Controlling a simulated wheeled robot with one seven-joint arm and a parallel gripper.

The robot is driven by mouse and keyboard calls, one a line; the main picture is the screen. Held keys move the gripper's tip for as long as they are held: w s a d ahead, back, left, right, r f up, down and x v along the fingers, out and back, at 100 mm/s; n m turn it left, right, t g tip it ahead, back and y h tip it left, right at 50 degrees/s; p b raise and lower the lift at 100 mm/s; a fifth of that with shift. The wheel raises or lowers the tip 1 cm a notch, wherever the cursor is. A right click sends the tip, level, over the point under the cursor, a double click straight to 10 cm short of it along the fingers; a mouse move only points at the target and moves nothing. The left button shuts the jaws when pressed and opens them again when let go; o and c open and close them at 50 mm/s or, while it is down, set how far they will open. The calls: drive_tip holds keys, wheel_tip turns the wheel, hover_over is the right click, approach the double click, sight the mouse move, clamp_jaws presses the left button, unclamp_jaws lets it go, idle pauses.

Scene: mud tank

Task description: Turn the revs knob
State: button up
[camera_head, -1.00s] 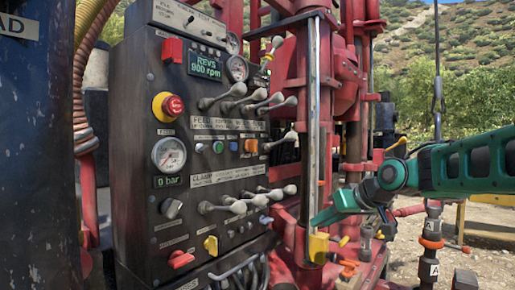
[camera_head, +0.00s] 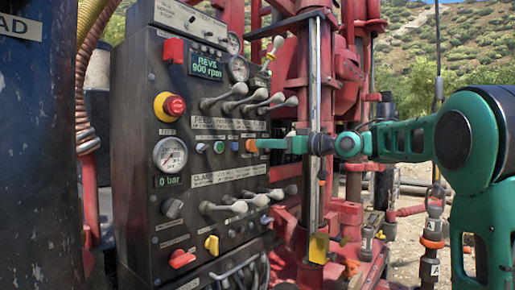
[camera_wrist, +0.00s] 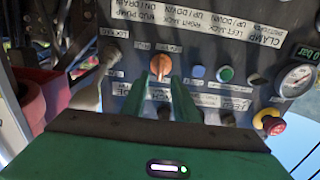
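An orange knob (camera_head: 251,146) sits on the dark control panel, right of a blue and a green button; I take it for the revs knob, though its label is not readable. My gripper (camera_head: 262,145) reaches in from the right, level with it, its tips close to the knob.
The panel carries a display (camera_head: 205,66) reading REVS 900 rpm, a red emergency button (camera_head: 174,106) and a gauge (camera_head: 170,154). Metal levers (camera_head: 240,93) stick out above the knob and more levers (camera_head: 235,206) below. A vertical steel rail (camera_head: 314,85) stands right of the panel.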

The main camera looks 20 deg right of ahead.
sight(253, 146)
drive_tip(key=shift+x, duration=1.8)
drive_tip(key=shift+c, duration=0.6)
clamp_jaws()
